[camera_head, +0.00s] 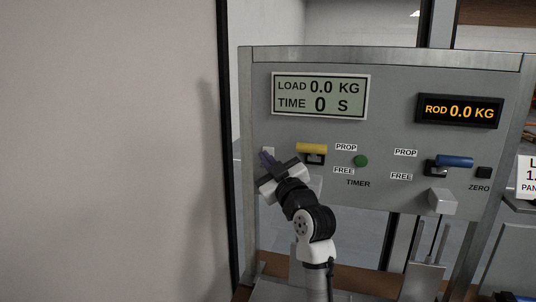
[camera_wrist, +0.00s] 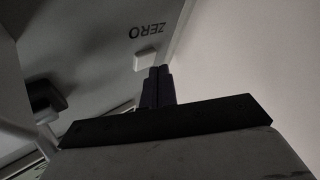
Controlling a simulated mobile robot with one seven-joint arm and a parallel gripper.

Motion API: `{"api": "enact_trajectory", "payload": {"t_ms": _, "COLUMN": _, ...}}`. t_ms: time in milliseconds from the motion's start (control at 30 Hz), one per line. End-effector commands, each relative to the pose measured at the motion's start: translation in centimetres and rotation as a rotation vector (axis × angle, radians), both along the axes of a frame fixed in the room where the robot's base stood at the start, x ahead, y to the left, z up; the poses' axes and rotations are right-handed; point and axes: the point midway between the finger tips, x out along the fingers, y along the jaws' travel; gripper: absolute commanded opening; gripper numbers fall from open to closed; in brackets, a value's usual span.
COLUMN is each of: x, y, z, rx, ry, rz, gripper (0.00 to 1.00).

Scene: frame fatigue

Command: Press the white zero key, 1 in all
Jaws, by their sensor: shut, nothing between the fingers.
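The white zero key (camera_wrist: 145,60) is a small pale block on the grey panel, under a ZERO label (camera_wrist: 146,31) that appears upside down in the wrist view. In the head view a bit of the key (camera_head: 267,151) shows at the panel's left side, just above my fingertips. My gripper (camera_head: 266,159) is shut and empty, with its dark purple fingers together. In the wrist view my fingertips (camera_wrist: 159,72) appear right beside the key, overlapping its lower right edge. I cannot tell whether they touch it.
The panel (camera_head: 385,80) carries a LOAD/TIME display (camera_head: 320,96), an orange ROD display (camera_head: 460,111), a yellow lever (camera_head: 311,148), a green button (camera_head: 361,161), a blue lever (camera_head: 455,161) and a black ZERO key (camera_head: 484,172). A pale wall (camera_head: 110,150) stands at left.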

Motion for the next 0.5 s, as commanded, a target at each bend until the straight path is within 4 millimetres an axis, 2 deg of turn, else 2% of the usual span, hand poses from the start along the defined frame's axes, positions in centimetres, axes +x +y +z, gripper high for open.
{"api": "enact_trajectory", "payload": {"t_ms": 367, "x": -0.4, "y": 0.1, "z": 0.0, "rx": 0.0, "ry": -0.001, "rz": 0.0, "gripper": 0.0}}
{"api": "enact_trajectory", "payload": {"t_ms": 500, "x": -1.2, "y": 0.4, "z": 0.0, "rx": 0.001, "ry": -0.001, "rz": 0.002, "gripper": 0.0}}
